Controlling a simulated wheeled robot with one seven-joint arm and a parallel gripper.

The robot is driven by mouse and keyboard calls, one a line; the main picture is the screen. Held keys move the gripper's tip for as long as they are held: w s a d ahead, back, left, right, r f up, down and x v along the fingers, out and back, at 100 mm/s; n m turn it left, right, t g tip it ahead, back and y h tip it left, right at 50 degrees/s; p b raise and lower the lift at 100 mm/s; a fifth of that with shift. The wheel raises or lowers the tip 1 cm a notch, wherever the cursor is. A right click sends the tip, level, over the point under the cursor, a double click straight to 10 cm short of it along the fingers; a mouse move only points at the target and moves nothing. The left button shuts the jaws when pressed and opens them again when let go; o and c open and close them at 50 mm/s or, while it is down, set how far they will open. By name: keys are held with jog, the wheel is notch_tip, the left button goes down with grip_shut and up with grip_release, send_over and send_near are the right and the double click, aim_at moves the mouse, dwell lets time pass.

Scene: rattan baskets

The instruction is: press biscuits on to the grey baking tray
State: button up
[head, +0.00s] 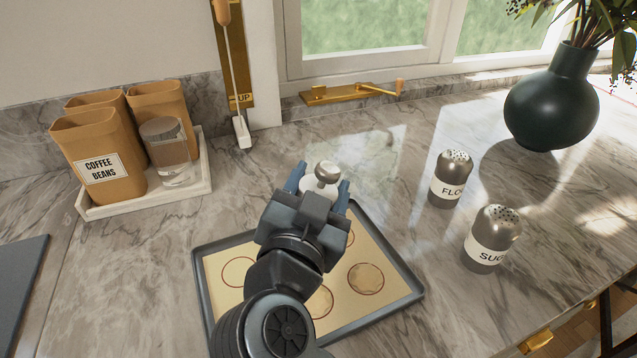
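The grey baking tray (398,262) lies on the counter at the lower middle, with a pale sheet marked by brown circles. The right circle holds a pale scalloped biscuit (365,279). Another pale biscuit (320,302) shows in the lower circle, partly behind my arm. The left circle (238,272) looks empty. My gripper (320,187) is over the tray's far edge, its blue fingers on either side of a white biscuit press (313,186) with a silver knob. The fingers appear closed on its white body. My arm hides the middle of the tray and the press's underside.
Flour (449,180) and sugar (490,240) shakers stand right of the tray. A white tray (205,181) with brown canisters and a glass is at the left. A dark vase (552,105) stands at the back right. The counter behind the gripper is clear.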

aim_at(314, 173)
jog(key=shift+f, duration=0.4)
dwell(0.7)
jog(key=shift+r, duration=0.1)
notch_tip(314, 173, up, 5)
jog(key=p, duration=0.7)
jog(key=shift+p, duration=0.3)
jog(key=shift+r, duration=1)
